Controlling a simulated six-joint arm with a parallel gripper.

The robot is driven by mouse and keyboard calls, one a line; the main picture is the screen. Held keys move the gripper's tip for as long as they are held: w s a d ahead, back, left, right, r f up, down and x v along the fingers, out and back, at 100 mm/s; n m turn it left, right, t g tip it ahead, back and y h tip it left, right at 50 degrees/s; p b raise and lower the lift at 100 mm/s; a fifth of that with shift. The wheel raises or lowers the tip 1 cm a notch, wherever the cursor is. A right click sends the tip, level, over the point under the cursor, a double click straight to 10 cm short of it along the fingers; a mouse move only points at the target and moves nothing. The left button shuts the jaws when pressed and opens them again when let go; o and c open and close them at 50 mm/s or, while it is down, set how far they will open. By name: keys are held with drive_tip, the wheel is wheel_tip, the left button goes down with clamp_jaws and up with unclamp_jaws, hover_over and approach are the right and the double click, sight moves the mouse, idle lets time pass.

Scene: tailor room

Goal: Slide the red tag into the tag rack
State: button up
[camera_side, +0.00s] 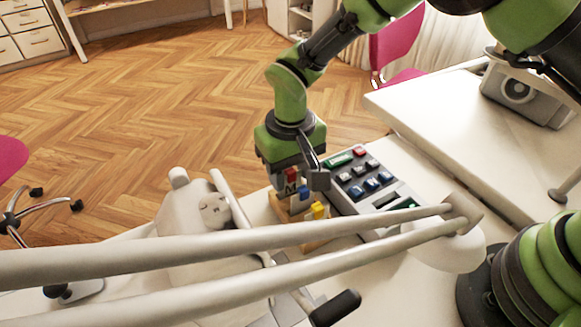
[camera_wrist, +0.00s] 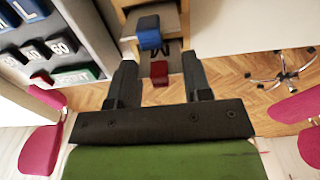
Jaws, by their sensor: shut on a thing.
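The red tag (camera_side: 291,174) is held in my gripper (camera_side: 297,182), upright, with a dark part below its red top. In the wrist view the red tag (camera_wrist: 160,72) shows between my fingers (camera_wrist: 158,76). The wooden tag rack (camera_side: 312,245) stands just under my gripper, holding a blue tag (camera_side: 300,193) and a yellow tag (camera_side: 318,210). In the wrist view the blue tag (camera_wrist: 149,36) and part of the rack (camera_wrist: 130,25) lie just beyond the red tag. I cannot tell whether the red tag touches the rack; its lower end is partly hidden.
A tray (camera_side: 345,201) of green, red, blue and grey labelled pieces lies right of the rack. Pale lamp-arm bars (camera_side: 250,240) cross the foreground and hide part of the table.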

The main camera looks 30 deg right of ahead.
drive_tip(key=o, duration=1)
drive_tip(key=shift+c, duration=0.2)
wheel_tip(320, 180, up, 10)
drive_tip(key=s+d+r+m+t+y, duration=0.1)
drive_tip(key=s+d+r, duration=0.2)
drive_tip(key=d+r, duration=0.3)
drive_tip(key=s+d+r+m+t+y, duration=0.1)
drive_tip(key=s+d+r+t, duration=0.15)
drive_tip(key=r, duration=0.45)
drive_tip(key=s+d+r+m+t, duration=0.2)
drive_tip(key=s+d, duration=0.5)
drive_tip(key=s, duration=0.7)
drive_tip(key=shift+t, duration=0.85)
